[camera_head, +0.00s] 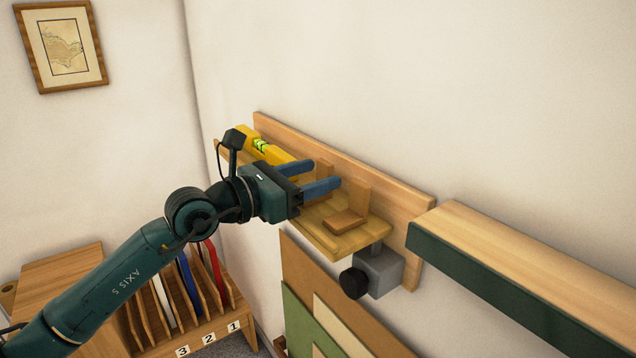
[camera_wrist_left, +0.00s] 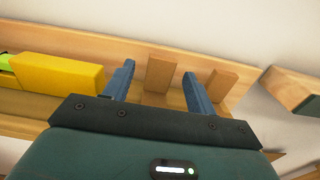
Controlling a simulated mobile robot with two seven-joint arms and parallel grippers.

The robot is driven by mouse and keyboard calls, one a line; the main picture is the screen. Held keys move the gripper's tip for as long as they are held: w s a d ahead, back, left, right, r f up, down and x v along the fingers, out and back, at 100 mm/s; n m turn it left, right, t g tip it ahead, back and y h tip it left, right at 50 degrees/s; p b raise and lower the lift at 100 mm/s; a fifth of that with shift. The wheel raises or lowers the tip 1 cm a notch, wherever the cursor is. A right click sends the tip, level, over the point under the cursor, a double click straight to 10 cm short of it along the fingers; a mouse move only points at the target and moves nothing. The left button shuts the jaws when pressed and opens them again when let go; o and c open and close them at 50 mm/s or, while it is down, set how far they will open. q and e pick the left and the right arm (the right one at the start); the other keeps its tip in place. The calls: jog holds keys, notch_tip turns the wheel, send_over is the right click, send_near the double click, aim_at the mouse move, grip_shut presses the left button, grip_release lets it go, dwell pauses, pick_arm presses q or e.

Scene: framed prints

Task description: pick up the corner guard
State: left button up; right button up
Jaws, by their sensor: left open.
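Two small wooden corner guards stand on the narrow wooden wall shelf. One corner guard (camera_head: 358,194) has an upright plate and a flat foot toward the shelf's front right; in the left wrist view it shows (camera_wrist_left: 222,84) just outside the right finger. The other corner guard (camera_wrist_left: 160,74) shows between the fingers in the left wrist view; in the head view the fingers largely hide it. My left gripper (camera_head: 322,173) is open, its two blue fingers pointing toward the wall over the shelf. I cannot tell whether they touch anything. My right gripper is not in view.
A yellow spirit level (camera_head: 264,149) lies on the shelf left of the gripper. A grey clamp with a black knob (camera_head: 355,283) hangs under the shelf's right end. A green-fronted ledge (camera_head: 520,260) juts out at right. A slotted wooden rack (camera_head: 150,310) stands below left.

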pick_arm(q)
jog(key=shift+c, duration=0.6)
jog(key=c, duration=0.9)
jog(key=shift+c, duration=0.2)
